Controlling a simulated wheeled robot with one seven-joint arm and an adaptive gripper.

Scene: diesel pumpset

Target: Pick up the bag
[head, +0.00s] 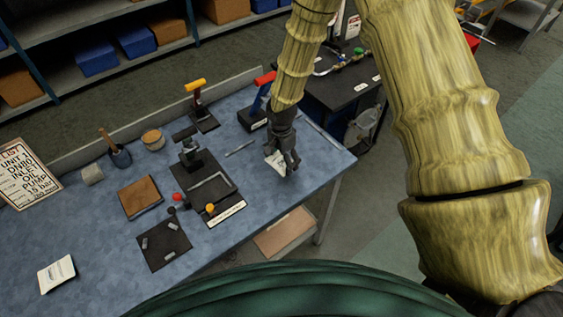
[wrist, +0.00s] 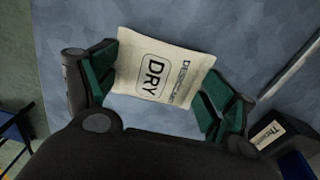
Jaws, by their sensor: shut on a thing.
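The bag (wrist: 158,68) is a small cream pouch printed "DRY" and "DESICCANT". My gripper (wrist: 155,85) is shut on it, with a green-padded finger at each side of the bag in the wrist view. In the head view the bag (head: 276,162) shows as a pale patch at my gripper (head: 284,166), over the right end of the blue bench (head: 315,160). The fingers partly cover the bag there. I cannot tell whether the bag touches the bench top or hangs just above it.
A black tool board (head: 222,192) with a small fixture lies left of my gripper. A dark mat (head: 158,250) with small parts, a brown pad (head: 139,196) and a white packet (head: 56,273) lie further left. Red- and yellow-handled tools stand behind. The bench's right edge is close.

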